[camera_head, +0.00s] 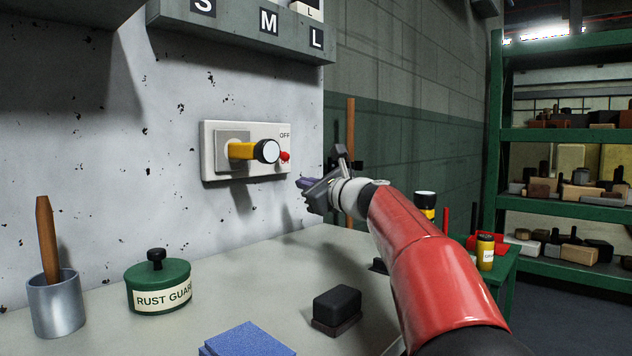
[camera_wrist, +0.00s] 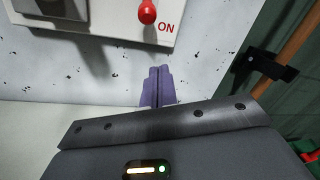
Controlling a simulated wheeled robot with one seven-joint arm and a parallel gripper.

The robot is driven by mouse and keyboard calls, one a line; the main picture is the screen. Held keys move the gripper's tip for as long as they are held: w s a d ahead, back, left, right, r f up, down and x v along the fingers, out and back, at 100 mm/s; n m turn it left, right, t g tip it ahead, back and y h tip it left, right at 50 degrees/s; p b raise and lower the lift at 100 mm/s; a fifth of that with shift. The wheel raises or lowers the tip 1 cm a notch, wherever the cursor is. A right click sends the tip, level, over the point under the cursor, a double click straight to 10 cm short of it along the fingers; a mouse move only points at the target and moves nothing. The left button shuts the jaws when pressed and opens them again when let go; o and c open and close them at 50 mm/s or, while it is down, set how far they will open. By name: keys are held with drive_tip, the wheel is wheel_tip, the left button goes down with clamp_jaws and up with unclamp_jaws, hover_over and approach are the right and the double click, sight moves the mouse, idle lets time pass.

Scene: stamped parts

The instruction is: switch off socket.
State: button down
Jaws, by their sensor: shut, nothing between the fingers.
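The socket (camera_head: 210,165) is a pale plate on the speckled wall, with a yellow plug (camera_head: 240,151) with a black and white end stuck in it. Its red switch lever (camera_head: 285,156) is at the plate's right side, below the word OFF. In the wrist view the red lever (camera_wrist: 147,12) hangs at the top, beside the word ON. My gripper (camera_head: 303,183) is to the right of and below the lever, apart from it. In the wrist view its purple fingertips (camera_wrist: 157,86) are together and empty, below the plate. The upper part of the socket is outside the wrist view.
A shelf marked S, M, L (camera_head: 240,28) juts out above the socket. On the bench stand a metal cup with a wooden handle (camera_head: 56,305), a green RUST GUARD tin (camera_head: 158,285), a blue block (camera_head: 247,340) and a black block (camera_head: 337,304). A wooden pole (camera_head: 350,130) stands behind my gripper.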

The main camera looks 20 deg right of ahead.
drive_tip(key=w+a+r+p, duration=0.1)
drive_tip(key=w+a+r, duration=0.1)
drive_tip(key=r, duration=0.1)
drive_tip(key=shift+w+a+p, duration=0.15)
drive_tip(key=shift+a+p, duration=0.1)
drive_tip(key=shift+p, duration=0.1)
drive_tip(key=shift+a+r, duration=0.1)
drive_tip(key=shift+r, duration=0.2)
drive_tip(key=shift+s+r, duration=0.1)
drive_tip(key=shift+s, duration=0.25)
